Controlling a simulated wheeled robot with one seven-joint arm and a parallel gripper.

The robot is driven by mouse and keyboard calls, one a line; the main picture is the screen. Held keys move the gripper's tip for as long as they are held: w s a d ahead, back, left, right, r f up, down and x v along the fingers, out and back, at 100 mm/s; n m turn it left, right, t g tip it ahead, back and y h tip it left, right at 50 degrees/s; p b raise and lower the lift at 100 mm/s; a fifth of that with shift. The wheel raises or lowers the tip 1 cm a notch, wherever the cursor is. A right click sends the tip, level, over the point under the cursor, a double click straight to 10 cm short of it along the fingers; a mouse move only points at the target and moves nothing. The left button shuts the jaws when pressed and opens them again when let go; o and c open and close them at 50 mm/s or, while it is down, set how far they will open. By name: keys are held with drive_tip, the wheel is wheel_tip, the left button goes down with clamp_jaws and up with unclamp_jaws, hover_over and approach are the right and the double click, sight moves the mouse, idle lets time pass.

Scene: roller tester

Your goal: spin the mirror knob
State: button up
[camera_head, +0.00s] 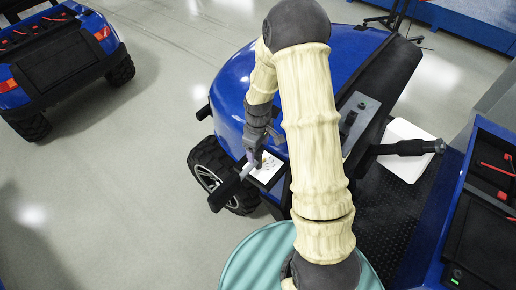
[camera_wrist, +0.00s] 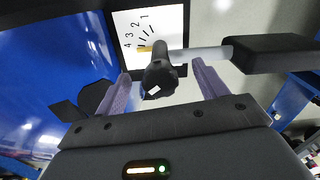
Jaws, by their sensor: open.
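The mirror knob (camera_wrist: 161,78) is black with a small white mark and sits between my fingers in the wrist view. Behind it is a white dial plate (camera_wrist: 132,24) with numbers and tick marks, and the plate also shows in the head view (camera_head: 267,168). My gripper (camera_wrist: 160,70) is open, with one purple finger on each side of the knob and gaps visible beside it. In the head view my gripper (camera_head: 254,158) is over the plate, and the knob itself is hidden or too small to make out.
A pale rod (camera_wrist: 200,54) runs right from beside the knob to a black mirror block (camera_wrist: 275,52), close to my right finger. The blue vehicle body (camera_wrist: 50,85) lies to the left. A white tray (camera_head: 402,132) is right of my arm. Open floor (camera_head: 110,200) lies left.

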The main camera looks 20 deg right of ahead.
drive_tip(key=shift+r+p, duration=1.9)
drive_tip(key=shift+r, duration=0.85)
drive_tip(key=shift+s+r+m+b, duration=0.1)
drive_tip(key=shift+s+m+b, duration=0.3)
drive_tip(key=shift+b, duration=0.6)
drive_tip(key=s+r+m+t+b, duration=0.1)
drive_tip(key=s+m+t+b, duration=0.1)
drive_tip(key=s+m+b, duration=0.6)
drive_tip(key=s+b, duration=0.3)
drive_tip(key=s, duration=0.2)
drive_tip(key=shift+s+r+t+b, duration=0.15)
drive_tip(key=shift+s+t+b, duration=0.15)
